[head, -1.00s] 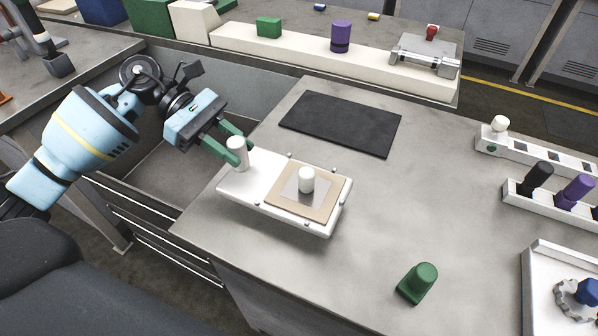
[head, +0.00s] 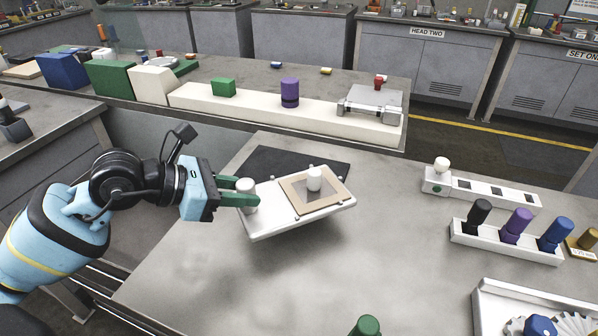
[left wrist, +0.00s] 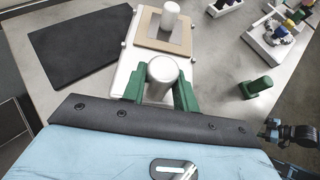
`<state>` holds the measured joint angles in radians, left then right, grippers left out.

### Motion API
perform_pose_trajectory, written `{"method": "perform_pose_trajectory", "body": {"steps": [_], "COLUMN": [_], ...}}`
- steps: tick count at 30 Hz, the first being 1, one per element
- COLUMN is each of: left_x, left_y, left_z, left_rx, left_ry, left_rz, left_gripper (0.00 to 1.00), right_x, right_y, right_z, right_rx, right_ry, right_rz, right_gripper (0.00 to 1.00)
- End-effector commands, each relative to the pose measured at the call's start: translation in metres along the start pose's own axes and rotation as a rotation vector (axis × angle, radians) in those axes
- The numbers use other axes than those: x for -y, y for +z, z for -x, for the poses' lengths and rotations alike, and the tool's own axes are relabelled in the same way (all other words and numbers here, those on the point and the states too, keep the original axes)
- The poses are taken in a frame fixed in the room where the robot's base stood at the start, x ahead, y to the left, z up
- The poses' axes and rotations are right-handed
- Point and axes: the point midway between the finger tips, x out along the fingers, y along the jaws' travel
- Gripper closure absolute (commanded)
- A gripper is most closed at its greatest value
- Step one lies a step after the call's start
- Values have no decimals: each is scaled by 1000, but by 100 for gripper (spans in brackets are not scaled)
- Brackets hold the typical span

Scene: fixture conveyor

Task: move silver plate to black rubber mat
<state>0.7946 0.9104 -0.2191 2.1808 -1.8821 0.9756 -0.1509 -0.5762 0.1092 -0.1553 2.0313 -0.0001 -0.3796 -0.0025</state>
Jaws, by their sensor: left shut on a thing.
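The silver plate (head: 266,224) is a pale slab with a white post at its left end and a tan square (head: 297,207) on top, which has a grey centre and a white knob. My left gripper (head: 247,196) is shut on the white post (left wrist: 161,72). The plate is held off the table, slightly tilted, with a shadow below it. The black rubber mat (head: 275,160) lies flat on the table behind the plate, which hides part of it. In the left wrist view the mat (left wrist: 75,45) is bare, left of the plate.
A green knobbed piece (head: 365,326) stands at the front. A white rack (head: 500,243) with coloured pegs and a white strip (head: 505,196) are at the right. A cream ledge (head: 250,108) runs along the back table, beyond a gap. The table's middle is clear.

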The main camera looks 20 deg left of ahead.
Motion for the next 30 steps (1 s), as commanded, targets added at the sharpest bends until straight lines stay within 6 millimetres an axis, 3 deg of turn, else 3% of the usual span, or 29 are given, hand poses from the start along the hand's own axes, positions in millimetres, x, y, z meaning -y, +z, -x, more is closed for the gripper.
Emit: {"method": "perform_pose_trajectory", "body": {"steps": [8,30], "left_x": [-12,-130], "left_y": [3,18], "left_z": [-5,-57], "left_rx": [3,4], "left_ry": [3,1], "left_rz": [4,3], "left_gripper": [100,100], "right_x": [2,2], "right_y": [0,-4], "right_z": [1,5], "right_rx": [1,-3], "right_ry": [-1,0], "right_rz": [-4,-3], "right_gripper": [39,39]}}
